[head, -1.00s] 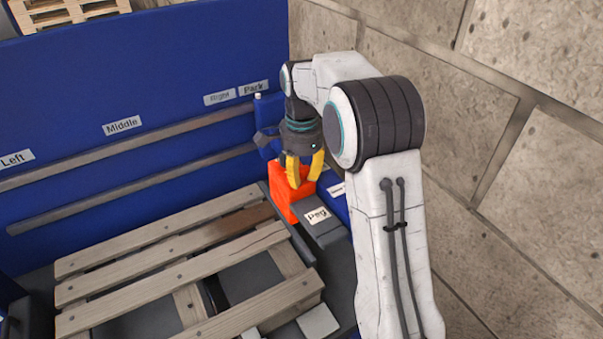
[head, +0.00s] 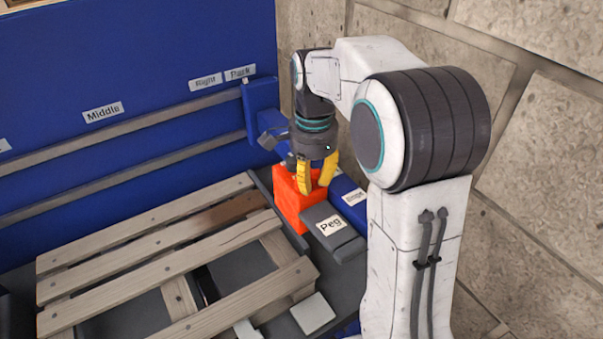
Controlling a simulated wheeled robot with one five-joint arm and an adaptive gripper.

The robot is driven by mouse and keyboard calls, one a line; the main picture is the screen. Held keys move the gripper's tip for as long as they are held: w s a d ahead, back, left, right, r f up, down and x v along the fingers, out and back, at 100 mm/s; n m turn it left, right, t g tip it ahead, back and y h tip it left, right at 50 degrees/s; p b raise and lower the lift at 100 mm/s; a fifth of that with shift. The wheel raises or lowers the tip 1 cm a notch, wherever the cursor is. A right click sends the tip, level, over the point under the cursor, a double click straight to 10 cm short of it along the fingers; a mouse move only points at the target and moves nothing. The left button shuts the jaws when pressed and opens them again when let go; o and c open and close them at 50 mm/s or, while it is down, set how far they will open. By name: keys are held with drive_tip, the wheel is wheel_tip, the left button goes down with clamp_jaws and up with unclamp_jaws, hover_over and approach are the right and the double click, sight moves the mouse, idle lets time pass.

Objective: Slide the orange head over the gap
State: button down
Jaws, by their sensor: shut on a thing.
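The orange head (head: 291,203) is a bright orange block at the right end of the pallet, below the Park label (head: 240,73). My gripper (head: 318,175), with yellow fingers, points down at its top and is shut on it. The fingers hide part of its top and right side. The wooden pallet (head: 140,232) lies to the left of the head. A wide gap (head: 236,268) shows between its slats toward the front, with dark space and a cross board below.
A blue beam (head: 120,160) with two grey rails runs behind the pallet, labelled Middle (head: 103,113) and Right (head: 205,82). A grey block labelled Peg (head: 331,228) and a blue labelled block (head: 350,200) sit right of the head. A stone wall stands at right.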

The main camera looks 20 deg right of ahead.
drive_tip(key=shift+s, duration=0.35)
drive_tip(key=c, duration=1.2)
unclamp_jaws()
drive_tip(key=shift+w, duration=0.1)
drive_tip(key=shift+c, duration=0.2)
wheel_tip(320, 180, up, 12)
